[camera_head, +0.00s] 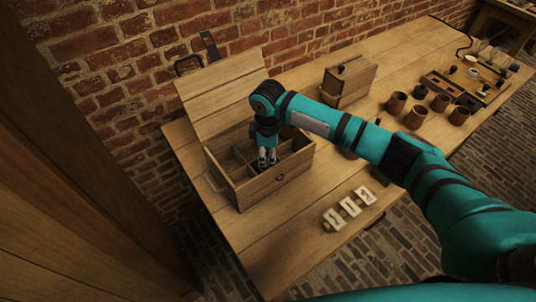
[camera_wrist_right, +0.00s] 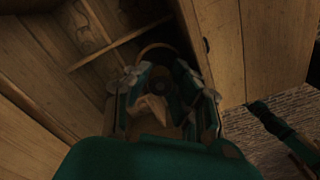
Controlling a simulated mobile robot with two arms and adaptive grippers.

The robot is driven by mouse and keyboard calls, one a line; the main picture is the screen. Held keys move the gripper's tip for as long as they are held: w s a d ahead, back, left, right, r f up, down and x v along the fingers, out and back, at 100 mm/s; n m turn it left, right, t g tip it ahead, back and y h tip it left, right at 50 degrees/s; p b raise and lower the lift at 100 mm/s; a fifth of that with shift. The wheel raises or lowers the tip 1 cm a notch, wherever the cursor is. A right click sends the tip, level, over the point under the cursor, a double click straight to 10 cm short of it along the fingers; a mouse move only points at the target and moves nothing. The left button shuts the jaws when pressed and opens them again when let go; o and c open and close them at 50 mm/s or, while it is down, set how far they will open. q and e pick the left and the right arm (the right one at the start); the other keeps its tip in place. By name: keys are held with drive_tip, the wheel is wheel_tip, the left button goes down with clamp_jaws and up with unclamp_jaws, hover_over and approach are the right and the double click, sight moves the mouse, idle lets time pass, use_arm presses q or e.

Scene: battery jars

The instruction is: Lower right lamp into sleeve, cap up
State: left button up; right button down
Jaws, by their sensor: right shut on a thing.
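An open wooden box with divided compartments (camera_head: 275,183) stands on the left part of the bench. My right gripper (camera_head: 267,160) points down into the box, its fingers among the dividers. In the right wrist view my right gripper (camera_wrist_right: 165,88) is shut on a dark, rounded thing, likely the lamp (camera_wrist_right: 160,86), with a tan piece in front of it. A curved brass-coloured edge shows just beyond. The lamp is dim and mostly hidden by the fingers, so I cannot tell its cap, its tilt or whether it touches a sleeve. My left gripper is not in view.
The box's lid (camera_head: 222,85) is open towards the brick wall. A smaller wooden case (camera_head: 349,82) stands behind my right arm. Several brown cups (camera_head: 416,117) and a tray of tools stand at the right. White cards (camera_head: 349,207) lie near the front edge.

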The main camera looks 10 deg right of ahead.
drive_tip(key=shift+f, duration=0.6)
idle(0.4)
drive_tip(key=c, duration=1.1)
unclamp_jaws()
drive_tip(key=shift+r, duration=0.1)
wheel_tip(320, 180, up, 12)
drive_tip(key=shift+f, duration=0.1)
